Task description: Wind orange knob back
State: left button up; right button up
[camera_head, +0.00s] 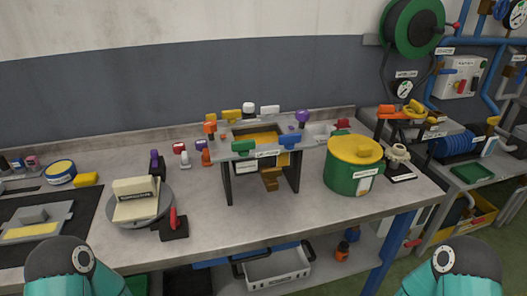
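An orange knob (210,128) stands at the left end of a grey-topped stand (230,152) in the middle of the workbench. A purple knob (302,117) stands on the stand's far right side. A smaller orange piece (206,157) is on the bench just left of the stand. Which way the orange knob is turned is too small to tell. Only parts of my two arms show at the bottom left and bottom right edges. Neither gripper is in view, and nothing of mine touches the knob.
A grey round plate (158,214) carrying a cream box (136,197) and a red lever (173,220) are left of the stand. A green pot with a yellow lid (355,150) stands to the right. The bench front (240,228) between them is clear.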

aim_at(210, 126)
jog(key=z, duration=0.7)
jog(key=i, duration=0.15)
jog(key=u, duration=3)
jog(key=k, duration=0.95)
jog(key=z, duration=1.15)
jog(key=i, duration=0.5)
jog(key=u, duration=0.4)
